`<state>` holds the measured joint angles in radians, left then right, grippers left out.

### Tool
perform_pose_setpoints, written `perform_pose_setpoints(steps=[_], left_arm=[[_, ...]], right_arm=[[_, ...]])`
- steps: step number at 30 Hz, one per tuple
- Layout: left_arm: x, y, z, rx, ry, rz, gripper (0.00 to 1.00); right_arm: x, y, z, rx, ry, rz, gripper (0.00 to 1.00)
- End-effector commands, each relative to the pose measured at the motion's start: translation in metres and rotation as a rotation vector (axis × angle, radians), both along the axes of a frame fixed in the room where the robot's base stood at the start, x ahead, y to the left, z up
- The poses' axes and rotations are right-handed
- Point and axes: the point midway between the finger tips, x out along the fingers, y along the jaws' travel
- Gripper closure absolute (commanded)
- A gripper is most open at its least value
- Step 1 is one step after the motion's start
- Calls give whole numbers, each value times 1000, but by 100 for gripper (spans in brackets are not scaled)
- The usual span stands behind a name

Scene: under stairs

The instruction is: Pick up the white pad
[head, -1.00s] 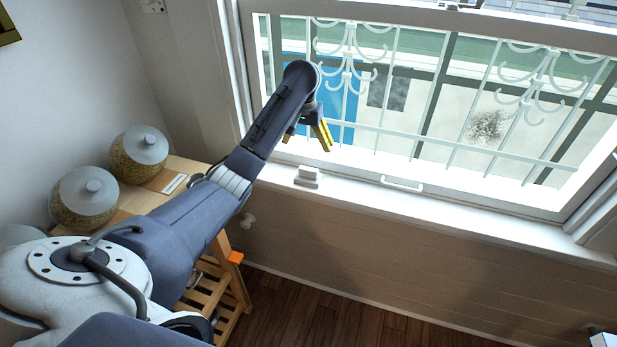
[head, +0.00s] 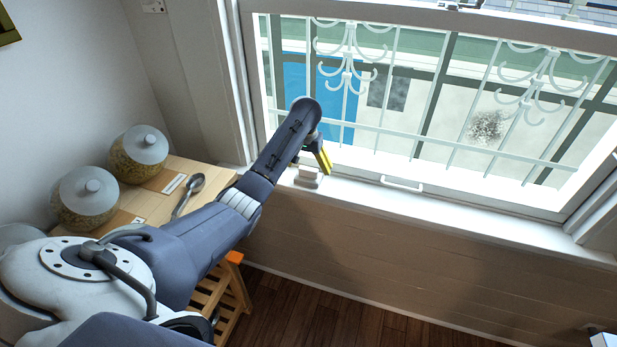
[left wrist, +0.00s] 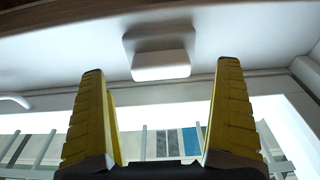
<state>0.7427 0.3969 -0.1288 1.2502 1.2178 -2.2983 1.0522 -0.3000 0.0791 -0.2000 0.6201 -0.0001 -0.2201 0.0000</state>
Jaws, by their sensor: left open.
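A small white block, which looks like the white pad (head: 306,181), sits on the white window sill. My left gripper (head: 323,161) is just above it and overlaps part of it in the head view. In the left wrist view the pad (left wrist: 160,66) shows ahead, between the two yellow fingers and apart from both. The left gripper is open and empty. My right gripper is not in view.
The window sill (head: 440,208) has a white handle (head: 401,184) to the right of the pad, and a barred window behind. A wooden shelf (head: 150,205) at left holds lidded jars (head: 84,197) and a spoon (head: 188,192). The floor (head: 330,318) at front is clear.

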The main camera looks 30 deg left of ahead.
Motion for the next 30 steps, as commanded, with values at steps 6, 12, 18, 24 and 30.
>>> perform_pose_setpoints(steps=[6, 12, 18, 24, 30], left_arm=[[-1, 1, -22, 0, 3, 1, 0], [2, 2, -44, 0, 3, 1, 0], [3, 2, -52, 1, 0, 0, 0], [3, 2, -52, 1, 0, 0, 0], [3, 2, -52, 1, 0, 0, 22]], right_arm=[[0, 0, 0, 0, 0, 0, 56], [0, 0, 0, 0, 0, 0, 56], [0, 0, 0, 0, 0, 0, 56], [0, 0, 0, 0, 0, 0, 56], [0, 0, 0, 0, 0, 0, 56]])
